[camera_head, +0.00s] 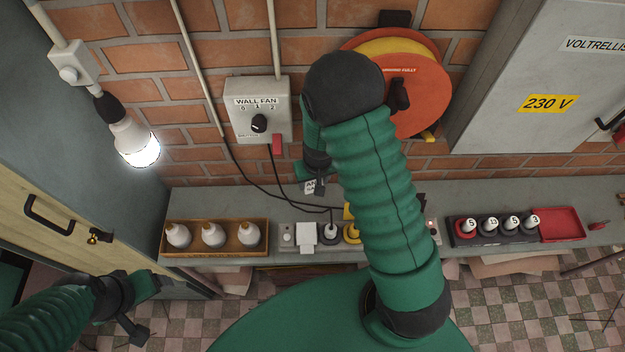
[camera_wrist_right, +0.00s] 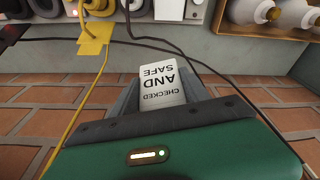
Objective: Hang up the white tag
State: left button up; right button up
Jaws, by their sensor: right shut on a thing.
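The white tag (camera_head: 309,187), printed "CHECKED AND SAFE", is in my right gripper (camera_head: 316,176), in front of the brick wall just above the bench. In the right wrist view the tag (camera_wrist_right: 162,86) sits between the grey fingers, its lettering upside down. My right arm hides part of the wall and bench in the head view. My left gripper (camera_head: 146,308) is at the lower left, its fingers apart with nothing seen between them, away from the tag.
A wall fan switch box (camera_head: 258,110) with a red piece hanging below is on the wall. The bench (camera_head: 200,200) carries a wooden tray of bulbs (camera_head: 215,250) and a black rack (camera_head: 490,239). Cables (camera_head: 270,195) cross near the tag.

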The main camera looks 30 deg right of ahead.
jog(key=shift+d, duration=0.2)
jog(key=o, duration=1.1)
jog(key=shift+d, duration=0.15)
jog(key=shift+c, duration=0.2)
jog(key=o, duration=0.4)
jog(key=shift+d+f, duration=0.1)
jog(key=shift+d, duration=0.05)
jog(key=shift+c, duration=0.2)
jog(key=shift+a, duration=0.3)
jog(key=shift+a+r, duration=0.1)
jog(key=shift+r, duration=0.3)
notch_tip(320, 180, up, 15)
jog(key=s+p, duration=0.2)
jog(key=s, duration=0.1)
pick_arm(q)
jog(key=s+b+x, duration=0.2)
jog(key=b+x, duration=0.9)
jog(key=b, duration=0.2)
jog(key=shift+s+d+f, duration=0.25)
jog(key=shift+d+f, duration=0.05)
jog(key=shift+f, duration=0.05)
pick_arm(e)
jog(key=s+a+f+n, duration=0.1)
jog(key=s+a+f, duration=0.2)
jog(key=f, duration=0.3)
jog(key=s+a+f+n, duration=0.2)
jog(key=s+a+f, duration=0.2)
jog(key=f, duration=0.3)
jog(key=shift+a+t+y, duration=0.3)
jog(key=shift+a, duration=0.3)
